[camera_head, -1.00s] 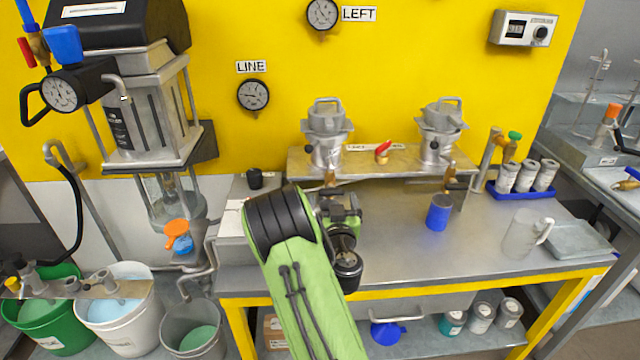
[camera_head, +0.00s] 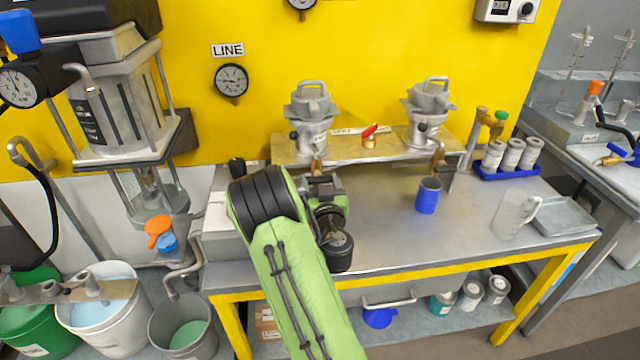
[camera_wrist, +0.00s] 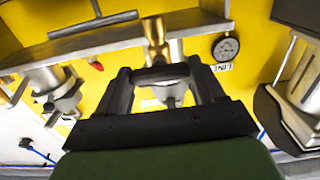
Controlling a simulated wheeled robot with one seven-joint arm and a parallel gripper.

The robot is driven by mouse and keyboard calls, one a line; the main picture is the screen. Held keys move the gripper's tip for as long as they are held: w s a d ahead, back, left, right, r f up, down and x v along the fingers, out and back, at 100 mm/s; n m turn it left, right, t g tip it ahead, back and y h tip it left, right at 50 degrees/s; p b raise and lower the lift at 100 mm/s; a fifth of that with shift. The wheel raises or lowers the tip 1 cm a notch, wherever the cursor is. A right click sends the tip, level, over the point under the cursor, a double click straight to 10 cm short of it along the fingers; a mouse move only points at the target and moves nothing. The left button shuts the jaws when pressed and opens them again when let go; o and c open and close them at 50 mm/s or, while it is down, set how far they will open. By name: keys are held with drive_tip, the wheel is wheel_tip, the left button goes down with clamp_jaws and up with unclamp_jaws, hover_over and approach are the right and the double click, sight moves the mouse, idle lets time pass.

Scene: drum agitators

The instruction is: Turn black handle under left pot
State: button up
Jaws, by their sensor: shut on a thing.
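The left pot (camera_head: 310,120) is grey metal and stands on the left of a raised shelf. A brass valve (camera_head: 318,168) comes down below it. In the wrist view, which looks upside down, this brass valve (camera_wrist: 155,38) shows just beyond my gripper (camera_wrist: 160,76). The black handle (camera_wrist: 160,72) lies as a dark bar between my two fingers, beside the brass stem, and the fingers are shut on it. The left pot (camera_wrist: 166,96) shows behind the fingers. In the head view my wrist hides the handle and most of my gripper.
The right pot (camera_head: 428,115) stands on the same shelf (camera_head: 345,150), with a red-handled valve (camera_head: 369,133) between the pots. A blue cup (camera_head: 428,196) and a clear jug (camera_head: 512,218) stand on the metal bench. The bench middle is clear.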

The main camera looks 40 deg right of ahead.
drive_tip(key=n, duration=0.4)
drive_tip(key=shift+n, duration=0.3)
drive_tip(key=n, duration=0.4)
drive_tip(key=shift+n, duration=0.3)
drive_tip(key=n, duration=0.4)
drive_tip(key=shift+f+n, duration=0.1)
drive_tip(key=shift+n, duration=0.2)
drive_tip(key=shift+a+n, duration=0.1)
drive_tip(key=shift+n, duration=1.9)
drive_tip(key=o, duration=1)
drive_tip(key=shift+o, duration=0.2)
